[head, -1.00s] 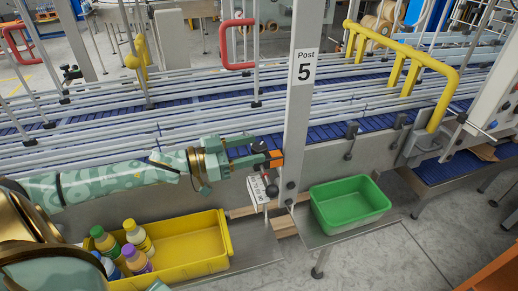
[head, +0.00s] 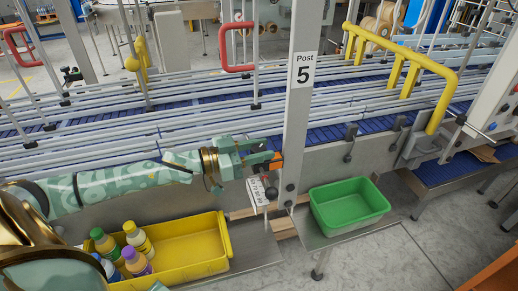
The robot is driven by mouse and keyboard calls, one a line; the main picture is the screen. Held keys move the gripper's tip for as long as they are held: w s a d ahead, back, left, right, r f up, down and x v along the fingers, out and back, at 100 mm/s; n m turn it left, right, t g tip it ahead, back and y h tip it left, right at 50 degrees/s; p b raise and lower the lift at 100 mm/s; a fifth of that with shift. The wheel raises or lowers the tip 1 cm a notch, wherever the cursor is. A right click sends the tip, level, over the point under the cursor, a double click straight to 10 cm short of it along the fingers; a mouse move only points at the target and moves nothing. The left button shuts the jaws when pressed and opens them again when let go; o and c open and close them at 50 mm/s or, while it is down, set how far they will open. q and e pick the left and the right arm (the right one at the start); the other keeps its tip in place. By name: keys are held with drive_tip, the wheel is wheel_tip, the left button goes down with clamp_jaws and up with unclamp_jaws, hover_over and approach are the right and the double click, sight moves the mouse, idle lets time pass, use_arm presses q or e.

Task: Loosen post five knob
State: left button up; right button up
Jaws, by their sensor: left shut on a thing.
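The post (head: 297,130) labelled Post 5 stands upright at the near edge of the conveyor. An orange knob or block (head: 277,158) is on its left side, partly hidden by my fingers. My left gripper (head: 264,159) comes in from the left and is shut on this orange piece. A white scale plate (head: 258,192) with small marks hangs just below the gripper, with a dark knob (head: 271,192) beside it. My right gripper is not in view.
A yellow tray (head: 190,245) with several bottles (head: 137,238) stands below my left arm. A green bin (head: 348,205) sits on a shelf right of the post. Guide rails (head: 180,113) and a yellow tube guard (head: 410,60) lie behind.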

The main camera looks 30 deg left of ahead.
use_arm(q)
drive_tip(key=shift+r+n+t+y+p, duration=0.15)
drive_tip(key=shift+n+t+y+p, duration=0.6)
drive_tip(key=shift+n+y+p, duration=0.85)
drive_tip(key=shift+r+n+t+y+p, duration=0.1)
drive_tip(key=shift+n+t+y+p, duration=0.85)
drive_tip(key=shift+p, duration=1.3)
drive_tip(key=y+p, duration=0.1)
drive_tip(key=y, duration=0.2)
drive_tip(key=shift+f+n, duration=0.1)
drive_tip(key=shift+n, duration=0.15)
drive_tip(key=shift+f+n+t+y+p, duration=0.15)
drive_tip(key=shift+n+t+y+p, duration=0.15)
drive_tip(key=shift+n+y+p, duration=0.9)
drive_tip(key=shift+y+b, duration=0.35)
drive_tip(key=shift+y, duration=0.1)
drive_tip(key=o, duration=1)
drive_tip(key=shift+s, duration=0.1)
